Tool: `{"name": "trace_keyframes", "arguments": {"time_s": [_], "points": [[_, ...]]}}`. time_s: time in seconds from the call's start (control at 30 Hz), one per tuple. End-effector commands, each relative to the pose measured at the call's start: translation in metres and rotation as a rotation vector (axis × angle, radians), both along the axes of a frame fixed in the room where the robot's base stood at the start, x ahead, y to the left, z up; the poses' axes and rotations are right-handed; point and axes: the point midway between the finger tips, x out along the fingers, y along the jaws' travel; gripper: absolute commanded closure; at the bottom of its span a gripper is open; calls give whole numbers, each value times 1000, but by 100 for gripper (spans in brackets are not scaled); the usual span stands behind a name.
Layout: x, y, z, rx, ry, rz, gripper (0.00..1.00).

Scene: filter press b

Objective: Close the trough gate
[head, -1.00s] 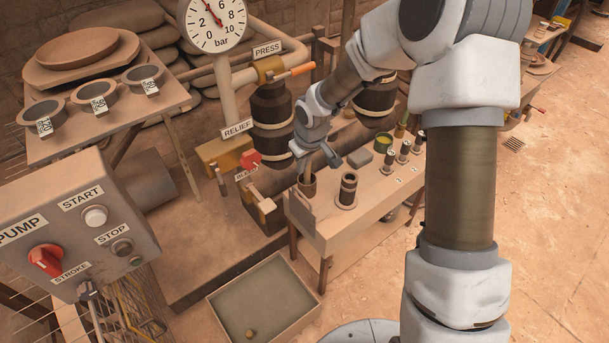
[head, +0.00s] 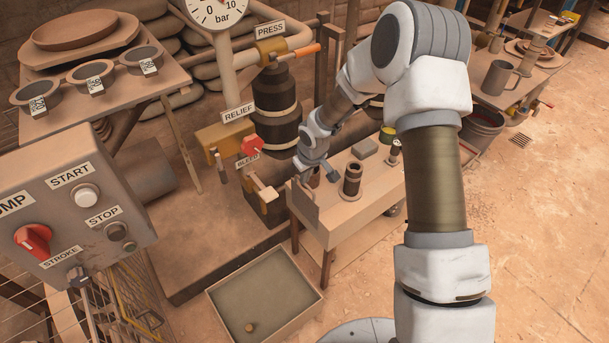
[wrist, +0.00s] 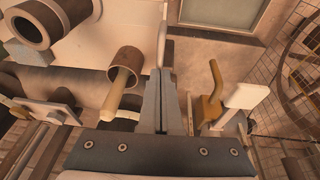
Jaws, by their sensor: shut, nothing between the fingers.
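My gripper (head: 331,176) is shut and empty, low over the left end of the small wooden bench (head: 350,215). In the wrist view its two fingers (wrist: 162,78) lie together. An upright pale plate (head: 304,205) stands at the bench's left end, beside the fingers; it shows nearly edge-on in the wrist view (wrist: 161,35). It may be the trough gate, but no label shows. A brown cup (wrist: 126,62) with a wooden handle in it is just left of the fingers in the wrist view. My gripper partly hides that cup in the head view.
A dark cup (head: 351,180) stands on the bench. A pale block on a lever (head: 263,190) and a red knob (head: 252,146) are left of the bench, below the RELIEF sign (head: 238,112). A shallow tray (head: 215,297) lies on the floor. The pump panel (head: 75,215) is at left.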

Motion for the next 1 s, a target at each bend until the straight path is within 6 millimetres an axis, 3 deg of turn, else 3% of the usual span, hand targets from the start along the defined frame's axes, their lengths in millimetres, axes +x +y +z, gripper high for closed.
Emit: {"name": "trace_keyframes", "arguments": {"time_s": [0.27,0.67,1.0], "points": [[0,0,-6,0,1,0,100],[0,0,-63,-2,1,2,100],[-1,0,-65,0,2,0,100]]}}
